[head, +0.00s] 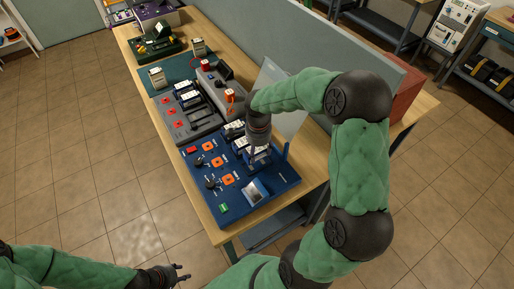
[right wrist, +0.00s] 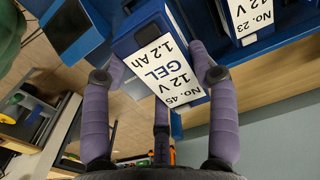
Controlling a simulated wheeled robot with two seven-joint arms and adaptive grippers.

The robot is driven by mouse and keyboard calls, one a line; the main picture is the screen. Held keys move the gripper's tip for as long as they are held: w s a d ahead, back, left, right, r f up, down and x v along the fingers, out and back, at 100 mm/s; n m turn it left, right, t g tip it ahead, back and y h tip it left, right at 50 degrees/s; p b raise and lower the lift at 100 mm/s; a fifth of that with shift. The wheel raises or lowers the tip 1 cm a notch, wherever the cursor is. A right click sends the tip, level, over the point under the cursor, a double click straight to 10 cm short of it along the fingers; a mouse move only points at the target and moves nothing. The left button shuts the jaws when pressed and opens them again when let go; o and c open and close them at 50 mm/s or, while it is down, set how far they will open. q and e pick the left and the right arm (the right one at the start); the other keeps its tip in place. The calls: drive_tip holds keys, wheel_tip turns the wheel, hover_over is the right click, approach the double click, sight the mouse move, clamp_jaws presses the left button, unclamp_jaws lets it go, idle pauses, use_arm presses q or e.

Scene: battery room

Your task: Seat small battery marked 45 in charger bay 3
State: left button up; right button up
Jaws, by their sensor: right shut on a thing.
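The small battery marked 45 (right wrist: 165,55) is blue with a white label reading No. 45, 12 V, GEL, 1.2Ah. It is between the fingers of my right gripper (right wrist: 207,68), which is shut on it. In the head view my right gripper (head: 260,160) is over the right part of the blue charger board (head: 236,208), largely covering the battery. I cannot tell whether the battery touches the board, and I cannot read the bay numbers. My left gripper (head: 183,272) is empty and open, low at the front left, off the table.
A battery marked No. 23 (right wrist: 245,18) stands close beside the held one. A grey charger board (head: 205,127) with batteries lies behind the blue one. A blue post rises at the board's right edge. A grey partition (head: 290,50) runs along the table's right side.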

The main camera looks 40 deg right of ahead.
sight(258, 159)
drive_tip(key=shift+w+f+b, duration=0.1)
drive_tip(key=shift+f+b, duration=1.2)
drive_tip(key=shift+f, duration=1.05)
drive_tip(key=shift+b, duration=0.3)
drive_tip(key=shift+f+b, duration=0.5)
drive_tip(key=shift+f, duration=0.05)
drive_tip(key=o, duration=1.4)
drive_tip(key=shift+r+p, duration=3.45)
drive_tip(key=shift+r, duration=2.05)
